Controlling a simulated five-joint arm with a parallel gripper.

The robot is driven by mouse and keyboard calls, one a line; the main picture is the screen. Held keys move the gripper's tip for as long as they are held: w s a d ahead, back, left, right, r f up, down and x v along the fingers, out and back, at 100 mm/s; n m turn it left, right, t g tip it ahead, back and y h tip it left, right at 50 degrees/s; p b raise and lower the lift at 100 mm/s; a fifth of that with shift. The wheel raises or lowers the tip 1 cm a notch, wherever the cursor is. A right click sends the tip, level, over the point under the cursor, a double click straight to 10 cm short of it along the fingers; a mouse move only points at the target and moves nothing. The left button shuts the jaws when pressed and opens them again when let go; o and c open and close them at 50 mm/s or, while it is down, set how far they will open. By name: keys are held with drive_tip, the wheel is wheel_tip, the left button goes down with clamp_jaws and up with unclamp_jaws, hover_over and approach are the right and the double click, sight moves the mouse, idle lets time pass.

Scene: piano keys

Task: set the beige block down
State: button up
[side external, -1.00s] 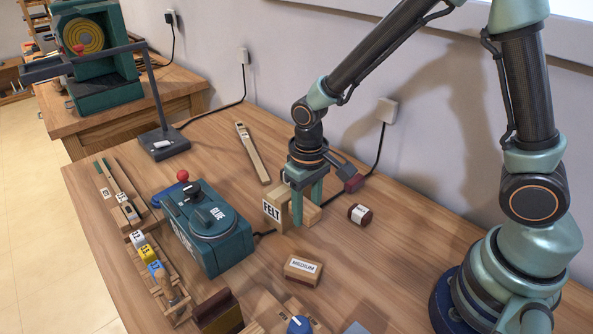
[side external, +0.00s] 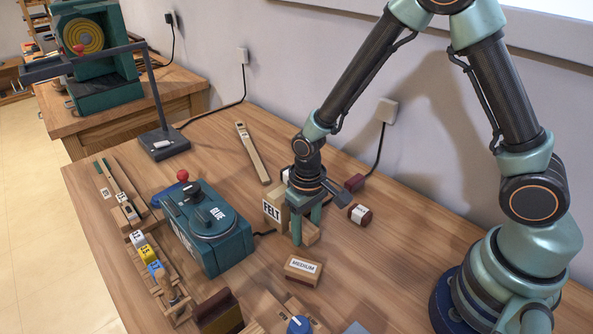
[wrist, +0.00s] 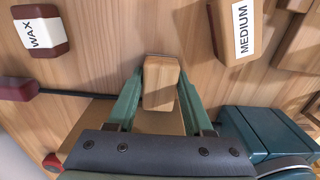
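The beige block (wrist: 160,85) is between the two fingers of my gripper (wrist: 160,75) in the wrist view, with the fingers against its sides. In the side view, my gripper (side external: 307,228) points down, and part of the block (side external: 311,233) shows between the fingers. The fingertips and block are low over the wooden table; I cannot tell whether the block touches it. A tan block labelled FELT (side external: 273,212) stands just left of and behind my gripper.
A teal GLUE machine (side external: 207,230) is to the left. A MEDIUM block (side external: 302,269) lies in front, and a dark red WAX block (side external: 360,214) to the right. A black cable runs past. Bare table lies right of the MEDIUM block.

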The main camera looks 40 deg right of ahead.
drive_tip(key=shift+o, duration=1.2)
drive_tip(key=shift+r, duration=0.1)
wheel_tip(320, 180, up, 11)
wheel_tip(320, 180, up, 8)
drive_tip(key=t, duration=0.2)
hover_over(306, 226)
drive_tip(key=s+d, duration=0.2)
drive_tip(key=d, duration=0.2)
drive_tip(key=s+d+r+t, duration=0.3)
drive_tip(key=d+r, duration=0.1)
drive_tip(key=r, duration=0.1)
drive_tip(key=shift+s, duration=0.3)
drive_tip(key=shift+o, duration=0.4)
drive_tip(key=shift+s+d+r+t, duration=0.3)
drive_tip(key=shift+s+d, duration=0.2)
